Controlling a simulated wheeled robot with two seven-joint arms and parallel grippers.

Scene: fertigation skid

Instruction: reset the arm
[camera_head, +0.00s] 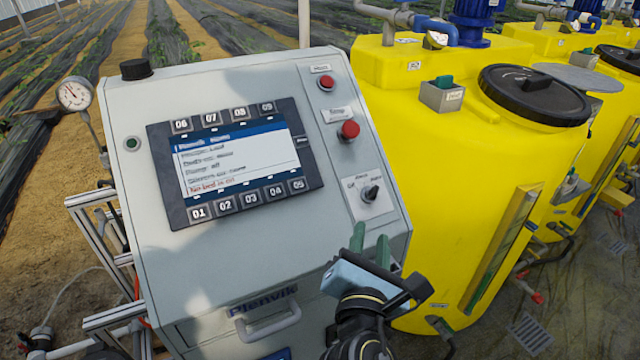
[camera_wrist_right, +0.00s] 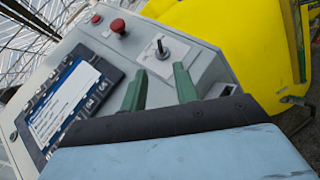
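My right gripper (camera_head: 370,246) has green fingers and stands in front of the lower right of the grey control cabinet, below the rotary selector switch (camera_head: 370,193). In the right wrist view, its two green fingers (camera_wrist_right: 160,88) are spread apart with nothing between them. The selector switch (camera_wrist_right: 162,50) lies beyond the fingertips, apart from them. The control panel has a lit screen (camera_head: 235,155) with numbered buttons around it and small text, partly unreadable. A red mushroom button (camera_head: 348,130) and a smaller red button (camera_head: 326,83) sit above the switch. My left gripper is not in view.
Yellow tanks (camera_head: 450,160) stand close on the right, one with a black lid (camera_head: 535,95). A pressure gauge (camera_head: 74,94) is at the cabinet's left. A handle (camera_head: 268,322) sticks out from the cabinet's lower front. Planted rows lie behind.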

